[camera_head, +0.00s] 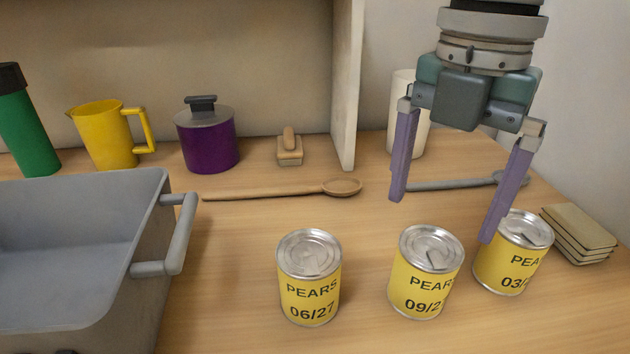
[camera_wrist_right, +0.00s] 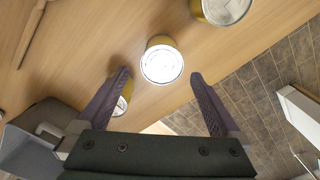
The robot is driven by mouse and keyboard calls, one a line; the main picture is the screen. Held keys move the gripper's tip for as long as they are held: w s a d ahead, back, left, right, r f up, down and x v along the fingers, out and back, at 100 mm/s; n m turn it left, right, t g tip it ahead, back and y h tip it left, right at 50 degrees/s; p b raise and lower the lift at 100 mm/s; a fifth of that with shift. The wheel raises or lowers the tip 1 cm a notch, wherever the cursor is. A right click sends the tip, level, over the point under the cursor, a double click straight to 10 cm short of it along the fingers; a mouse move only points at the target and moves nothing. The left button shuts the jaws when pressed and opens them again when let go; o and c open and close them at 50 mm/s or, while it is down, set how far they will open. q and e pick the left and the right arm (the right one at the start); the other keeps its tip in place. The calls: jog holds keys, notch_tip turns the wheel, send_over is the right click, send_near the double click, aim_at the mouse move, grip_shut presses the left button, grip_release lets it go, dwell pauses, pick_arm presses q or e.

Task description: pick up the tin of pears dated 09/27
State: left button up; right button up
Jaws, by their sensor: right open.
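Three yellow tins with silver lids and the word PEARS stand upright on the wooden counter. The left tin (camera_head: 309,278) reads 06/27. The middle tin (camera_head: 425,274) reads 09/2, its last digit turning out of sight round the side. The right tin (camera_head: 512,255) begins 03/ and is partly behind a finger. My right gripper (camera_head: 442,219) is open and empty, above and behind the middle tin in the head view. In the right wrist view the middle tin's lid (camera_wrist_right: 161,64) shows between the fingertips (camera_wrist_right: 160,73), apart from both. My left gripper is not in view.
A grey tray (camera_head: 165,205) with a handle stands at the left. A wooden spoon (camera_head: 270,192) and a grey utensil (camera_head: 450,184) lie behind the tins. Stacked coasters (camera_head: 580,232) lie at the right. A purple pot (camera_head: 207,140) and yellow jug (camera_head: 103,135) stand at the back.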

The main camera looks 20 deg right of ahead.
aim_at(434, 250)
jog(key=f, duration=0.2)
jog(key=s+f+b, duration=0.1)
jog(key=f, duration=0.1)
jog(key=f+b, duration=0.1)
jog(key=f, duration=0.2)
jog(key=f+b, duration=0.1)
jog(key=f, duration=0.2)
jog(key=shift+w, duration=0.2)
jog(key=shift+r, duration=0.1)
jog(key=shift+c, duration=0.6)
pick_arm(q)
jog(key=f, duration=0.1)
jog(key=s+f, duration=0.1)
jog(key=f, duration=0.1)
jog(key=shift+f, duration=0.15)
pick_arm(e)
grip_shut()
